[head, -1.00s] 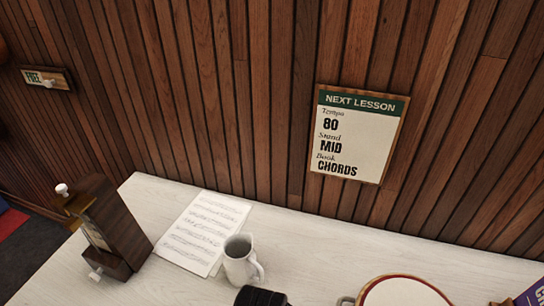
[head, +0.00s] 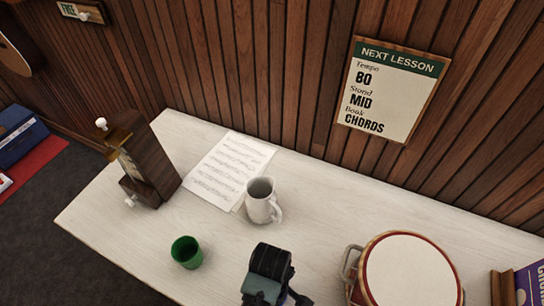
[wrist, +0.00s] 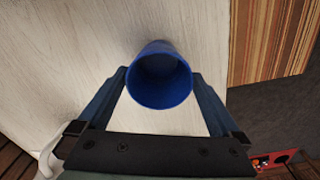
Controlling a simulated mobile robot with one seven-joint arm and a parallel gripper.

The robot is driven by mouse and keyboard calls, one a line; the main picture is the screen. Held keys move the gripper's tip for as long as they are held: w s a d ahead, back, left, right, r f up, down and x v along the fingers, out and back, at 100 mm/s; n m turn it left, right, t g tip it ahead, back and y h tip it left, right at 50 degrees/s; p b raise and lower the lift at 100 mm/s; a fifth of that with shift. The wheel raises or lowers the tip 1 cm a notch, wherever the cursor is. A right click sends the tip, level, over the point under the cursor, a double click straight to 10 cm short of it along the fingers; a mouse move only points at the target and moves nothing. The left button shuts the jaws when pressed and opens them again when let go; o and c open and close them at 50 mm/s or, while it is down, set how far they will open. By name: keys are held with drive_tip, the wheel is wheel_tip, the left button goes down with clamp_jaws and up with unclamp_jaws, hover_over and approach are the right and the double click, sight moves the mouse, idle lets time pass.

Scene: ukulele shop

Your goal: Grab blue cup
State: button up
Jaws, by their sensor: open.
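The blue cup (wrist: 160,78) shows in the wrist view at the top middle, its open mouth facing the camera. My gripper (wrist: 159,75) is open, with one finger on each side of the cup. The fingertips are close to the cup's sides; I cannot tell whether they touch. The blue cup is not visible in the head view, where a dark part of my arm (head: 268,275) shows at the bottom middle.
On the white table (head: 330,215) stand a green cup (head: 187,253), a white mug (head: 262,202), a wooden metronome (head: 148,165) and a round drum (head: 410,272). A music sheet (head: 230,168) lies near the wall. A striped panel (wrist: 270,40) shows at the wrist view's upper right.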

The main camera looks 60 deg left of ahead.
drive_tip(key=shift+w+d+f, duration=0.1)
drive_tip(key=shift+f, duration=1.8)
drive_tip(key=shift+c, duration=0.2)
drive_tip(key=c, duration=1.1)
drive_tip(key=shift+r, duration=0.15)
